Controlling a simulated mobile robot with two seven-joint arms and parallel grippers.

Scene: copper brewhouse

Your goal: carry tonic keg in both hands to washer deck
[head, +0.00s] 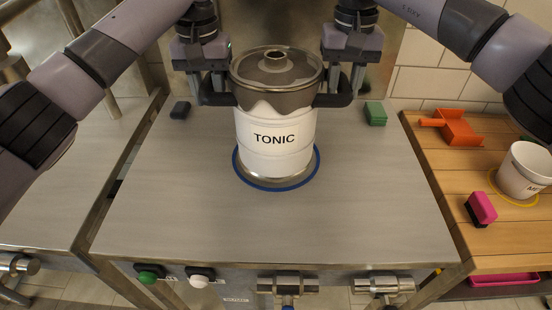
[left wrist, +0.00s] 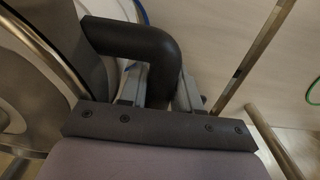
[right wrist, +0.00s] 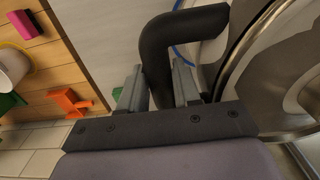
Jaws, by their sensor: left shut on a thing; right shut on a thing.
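The tonic keg (head: 275,140) is a white and steel keg with a dark collar, a lid and a black handle on each side. It is upright over a blue ring (head: 262,184) on the steel deck (head: 200,220); I cannot tell whether its base touches the deck. My left gripper (head: 209,92) is shut on the left handle, which also shows in the left wrist view (left wrist: 150,40). My right gripper (head: 343,90) is shut on the right handle, which also shows in the right wrist view (right wrist: 165,35).
A green block (head: 375,114) and a dark block (head: 180,110) lie at the deck's back. To the right, a wooden table (head: 440,160) holds an orange scoop (head: 458,130), a pink brush (head: 481,208) and a white bucket (head: 524,170). Another steel top (head: 50,200) stands left, across a gap.

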